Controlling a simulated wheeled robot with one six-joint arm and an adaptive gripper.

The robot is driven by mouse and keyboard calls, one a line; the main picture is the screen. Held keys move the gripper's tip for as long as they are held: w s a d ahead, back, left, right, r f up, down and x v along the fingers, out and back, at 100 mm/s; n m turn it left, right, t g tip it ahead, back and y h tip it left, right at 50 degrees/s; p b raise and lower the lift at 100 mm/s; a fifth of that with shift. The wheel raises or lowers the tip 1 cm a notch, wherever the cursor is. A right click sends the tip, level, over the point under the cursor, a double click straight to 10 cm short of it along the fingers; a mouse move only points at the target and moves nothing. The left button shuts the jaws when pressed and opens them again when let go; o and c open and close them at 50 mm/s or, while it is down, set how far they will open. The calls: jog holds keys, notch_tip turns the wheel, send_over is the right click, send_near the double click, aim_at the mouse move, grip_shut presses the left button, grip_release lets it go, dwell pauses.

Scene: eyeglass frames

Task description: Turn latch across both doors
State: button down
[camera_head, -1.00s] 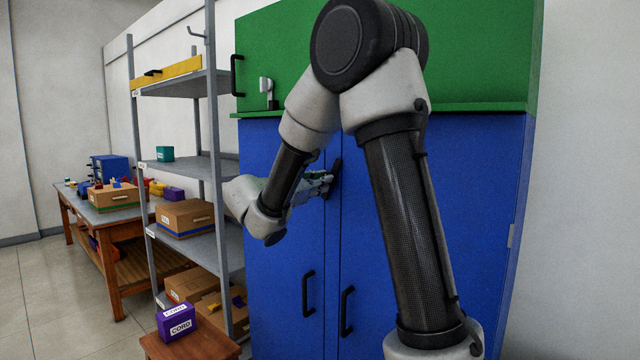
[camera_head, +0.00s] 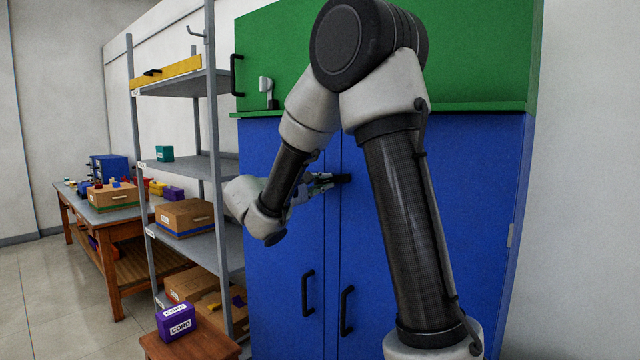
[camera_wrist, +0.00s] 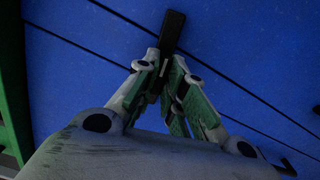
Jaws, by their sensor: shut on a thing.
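The dark latch (camera_head: 344,179) lies roughly level on the front of the blue cabinet, at the seam between the left blue door (camera_head: 275,260) and the right blue door (camera_head: 360,250). Its right end shows beyond my fingertips, over the edge of the right door. My gripper (camera_head: 324,180) is shut on the latch from the left side. In the wrist view my gripper (camera_wrist: 167,75) has the dark bar of the latch (camera_wrist: 173,30) between its fingers, and the bar crosses a dark door line. The fingers hide the latch's other end and its pivot.
Two black handles (camera_head: 308,293) (camera_head: 347,311) stand out from the lower doors. A green upper cabinet with a ledge (camera_head: 480,106) is above. Grey shelves (camera_head: 190,166) with boxes stand close on the left, with a stool (camera_head: 190,347) holding a purple box in front.

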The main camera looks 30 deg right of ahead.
jog(key=shift+m, duration=1.1)
jog(key=shift+f, duration=0.1)
jog(key=c, duration=1.5)
grip_release()
jog(key=v, duration=1.2)
